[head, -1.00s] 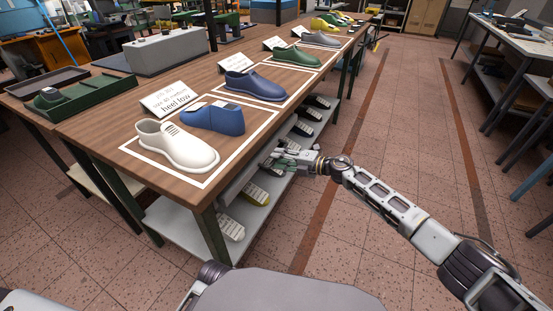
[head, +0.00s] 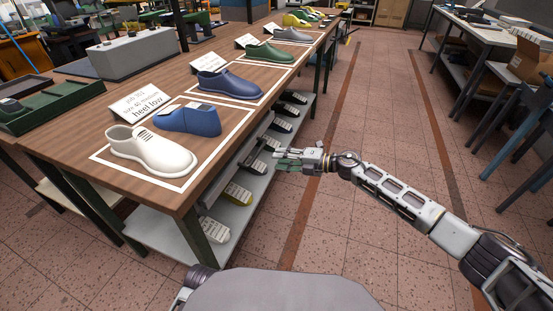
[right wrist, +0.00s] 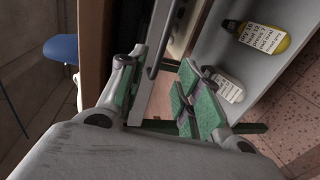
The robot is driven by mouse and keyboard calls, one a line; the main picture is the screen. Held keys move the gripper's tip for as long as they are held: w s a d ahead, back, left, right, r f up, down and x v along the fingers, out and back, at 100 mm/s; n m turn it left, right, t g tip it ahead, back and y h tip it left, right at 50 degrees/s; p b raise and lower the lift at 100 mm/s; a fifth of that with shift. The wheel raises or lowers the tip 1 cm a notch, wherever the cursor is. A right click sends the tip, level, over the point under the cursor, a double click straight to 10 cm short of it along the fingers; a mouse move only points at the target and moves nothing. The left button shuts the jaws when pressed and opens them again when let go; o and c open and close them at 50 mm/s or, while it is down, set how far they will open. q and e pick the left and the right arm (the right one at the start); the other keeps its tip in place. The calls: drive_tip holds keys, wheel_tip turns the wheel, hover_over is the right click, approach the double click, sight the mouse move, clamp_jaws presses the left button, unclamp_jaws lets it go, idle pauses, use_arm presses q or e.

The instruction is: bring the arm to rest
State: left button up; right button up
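My right arm reaches in from the right in the head view. Its gripper (head: 280,160) hangs in front of the table's long side, beside the lower shelf, with its fingers pointing left. In the right wrist view the two green-padded fingers (right wrist: 160,82) stand apart with nothing held between them. My left gripper is not in view. On the wooden table (head: 75,140), a white shoe last (head: 152,152) and a blue shoe last (head: 188,120) sit side by side inside a white outline, by a "heel low" card (head: 140,105).
A dark blue last (head: 228,84) and a green last (head: 268,52) stand farther along the table. Labelled lasts lie on the lower shelf (head: 165,228). A green tray (head: 60,104) is at the left. The tiled floor (head: 375,110) right of the table is open up to another table (head: 480,38).

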drive_tip(key=shift+s+d, duration=0.1)
drive_tip(key=shift+d, duration=0.2)
idle(0.4)
